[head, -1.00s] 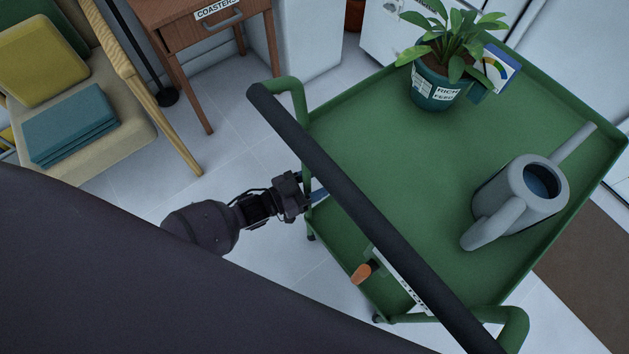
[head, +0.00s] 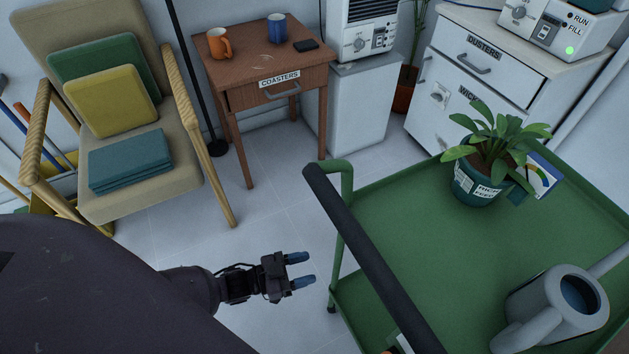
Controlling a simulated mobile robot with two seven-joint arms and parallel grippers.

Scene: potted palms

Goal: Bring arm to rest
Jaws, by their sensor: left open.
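My left gripper (head: 300,271) shows in the head view at the lower middle. Its two blue-tipped fingers are apart and nothing is between them. It points right, over the pale tiled floor, just left of the green cart (head: 400,226) and apart from its black handle bar (head: 362,246). My right gripper is not in view.
On the cart stand a potted plant (head: 480,188) and a grey watering can (head: 556,312). An armchair (head: 182,150) with cushions is at the left. A wooden side table (head: 240,71) holds two mugs. White drawers (head: 470,85) stand at the back right. Floor between chair and cart is clear.

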